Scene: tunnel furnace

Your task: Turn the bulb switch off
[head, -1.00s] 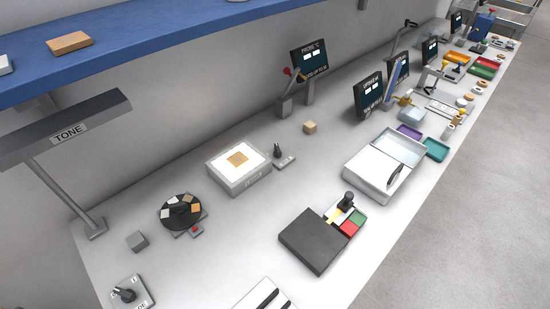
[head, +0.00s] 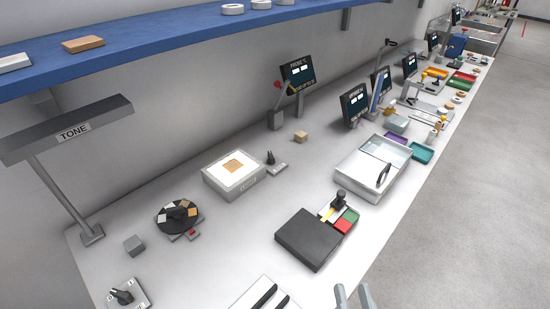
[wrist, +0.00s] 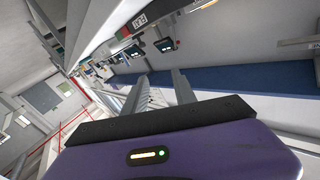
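No switch in view carries a legible bulb label. A rotary knob on a light plate (head: 124,296) sits at the bottom left of the bench in the head view; its lettering is partly cut off. A small black toggle on a grey base (head: 271,160) stands right of a white-topped box (head: 235,174). I cannot tell which of these is the bulb switch. My gripper (head: 354,294) shows at the bottom edge, right of the knob and apart from both controls. In the wrist view its two fingers (wrist: 161,78) are spread, with nothing between them.
A lamp marked TONE (head: 74,131) overhangs the bench's left end, below a blue shelf (head: 180,37). A black disc with samples (head: 178,216), a grey cube (head: 134,245), a dark box (head: 308,238) and an open case (head: 360,180) stand on the bench. Floor is clear at right.

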